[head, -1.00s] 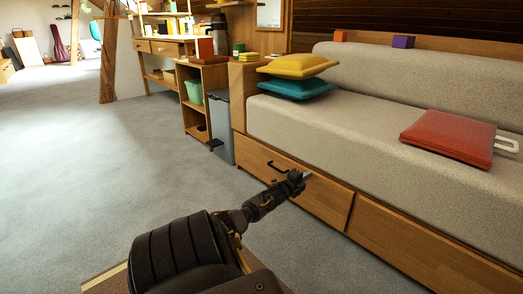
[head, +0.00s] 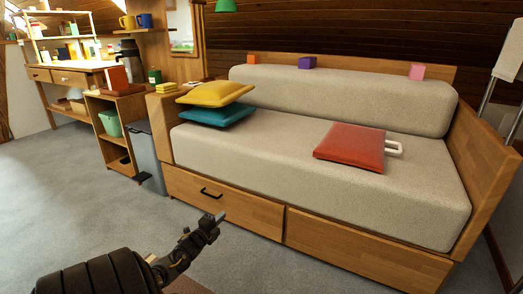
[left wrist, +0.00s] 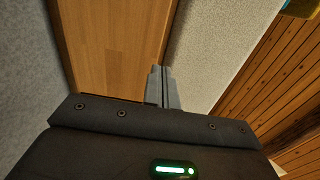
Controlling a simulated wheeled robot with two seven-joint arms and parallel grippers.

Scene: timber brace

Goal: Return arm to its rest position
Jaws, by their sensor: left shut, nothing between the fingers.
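My left gripper (head: 218,218) is shut and empty, low in the head view in front of the daybed's wooden drawer front (head: 223,205). The black drawer handle (head: 211,193) shows just above and left of the fingertips, apart from them in the picture. In the left wrist view the shut fingers (left wrist: 162,88) point toward the wooden front (left wrist: 110,45) and the beige cushion side (left wrist: 215,45). My right gripper is not in view.
The daybed (head: 300,150) fills the middle and right, with a red cushion (head: 350,146), a yellow cushion (head: 215,93) and a teal cushion (head: 217,115). A grey bin (head: 146,155) stands at its left end. Grey carpet (head: 60,200) lies open at left.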

